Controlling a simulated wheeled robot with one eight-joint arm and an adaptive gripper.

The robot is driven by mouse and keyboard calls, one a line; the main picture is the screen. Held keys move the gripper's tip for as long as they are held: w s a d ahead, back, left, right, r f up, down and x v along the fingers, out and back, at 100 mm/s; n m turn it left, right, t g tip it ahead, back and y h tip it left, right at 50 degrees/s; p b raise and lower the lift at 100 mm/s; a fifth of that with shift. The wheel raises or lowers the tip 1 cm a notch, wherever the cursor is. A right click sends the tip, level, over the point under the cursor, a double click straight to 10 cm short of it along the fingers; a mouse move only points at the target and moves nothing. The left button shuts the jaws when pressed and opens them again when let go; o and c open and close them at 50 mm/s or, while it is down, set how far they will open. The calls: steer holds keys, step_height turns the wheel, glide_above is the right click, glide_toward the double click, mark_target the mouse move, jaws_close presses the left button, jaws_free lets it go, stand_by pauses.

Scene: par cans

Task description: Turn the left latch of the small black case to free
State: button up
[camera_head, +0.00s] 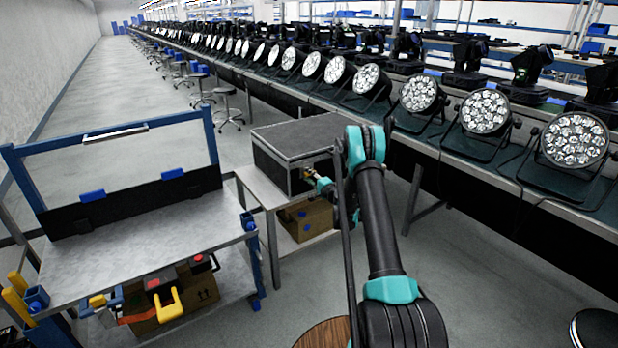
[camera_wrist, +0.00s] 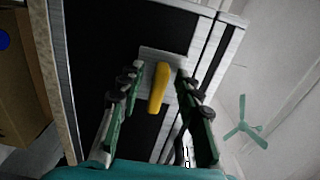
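The small black case (camera_head: 295,140) with pale metal edges stands on a small table beyond my workbench side. In the wrist view its dark side (camera_wrist: 88,60) fills the middle. A yellow latch (camera_wrist: 158,88) sits there on a grey metal plate, its handle slightly slanted. My gripper (camera_wrist: 158,76) is open, with one green finger on each side of the latch and small gaps showing. In the head view my gripper (camera_head: 316,181) is at the case's right-hand face, and my arm hides part of that face. The other latch is not visible.
A cardboard box (camera_head: 305,220) lies on the shelf below the case. A blue-framed trolley (camera_head: 130,245) with yellow-handled tools stands at the left. A long bench with several par lights (camera_head: 485,111) runs along the right.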

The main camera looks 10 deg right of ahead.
steer(key=shift+s+d, duration=0.1)
steer(key=v, duration=0.7)
steer(key=shift+s, duration=0.15)
